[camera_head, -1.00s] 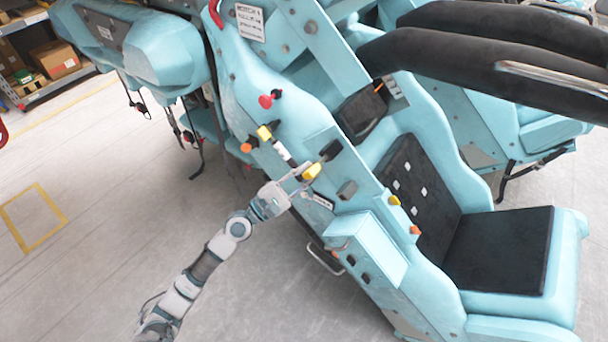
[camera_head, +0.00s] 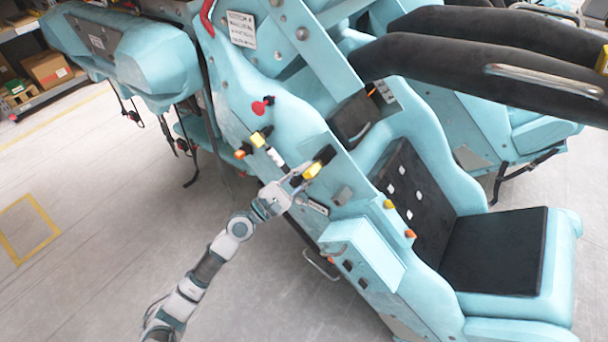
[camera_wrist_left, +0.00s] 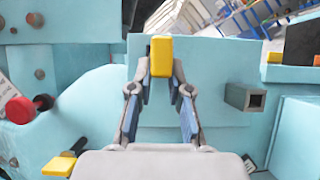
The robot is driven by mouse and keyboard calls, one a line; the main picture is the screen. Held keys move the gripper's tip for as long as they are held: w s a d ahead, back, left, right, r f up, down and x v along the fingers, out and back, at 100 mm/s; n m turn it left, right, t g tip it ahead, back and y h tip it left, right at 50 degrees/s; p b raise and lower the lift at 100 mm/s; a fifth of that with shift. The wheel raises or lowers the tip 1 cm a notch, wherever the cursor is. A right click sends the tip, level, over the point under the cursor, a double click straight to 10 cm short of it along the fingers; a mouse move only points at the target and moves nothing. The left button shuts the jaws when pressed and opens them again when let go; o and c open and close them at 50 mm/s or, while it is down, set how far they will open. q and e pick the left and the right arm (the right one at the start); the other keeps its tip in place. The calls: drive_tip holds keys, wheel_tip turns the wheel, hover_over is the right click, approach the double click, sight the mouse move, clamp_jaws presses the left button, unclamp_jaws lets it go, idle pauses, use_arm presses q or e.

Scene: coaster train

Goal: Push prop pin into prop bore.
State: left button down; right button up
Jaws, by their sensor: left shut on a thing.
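My left gripper (camera_head: 298,181) is shut on a yellow block (camera_head: 312,171), which I take to be the prop pin's end. In the left wrist view the yellow block (camera_wrist_left: 161,56) stands upright between the two fingers. A black block (camera_head: 325,154) on the blue panel lies directly beyond it, close against it in the picture. This may hold the prop bore, but no opening shows there. A grey square socket (camera_head: 342,195) with a dark hollow is apart to the right; it also shows in the left wrist view (camera_wrist_left: 244,97). My right gripper is out of view.
A red knob (camera_head: 260,106) and another yellow block (camera_head: 259,137) sit up-left on the blue ride body. A blue box (camera_head: 362,253) juts out below right. A black padded seat (camera_head: 494,252) is at the right. The floor at left is clear.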

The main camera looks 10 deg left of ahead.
use_arm(q)
drive_tip(key=shift+w, duration=0.1)
drive_tip(key=c, duration=1)
unclamp_jaws()
drive_tip(key=v, duration=1.2)
drive_tip(key=shift+f, duration=0.1)
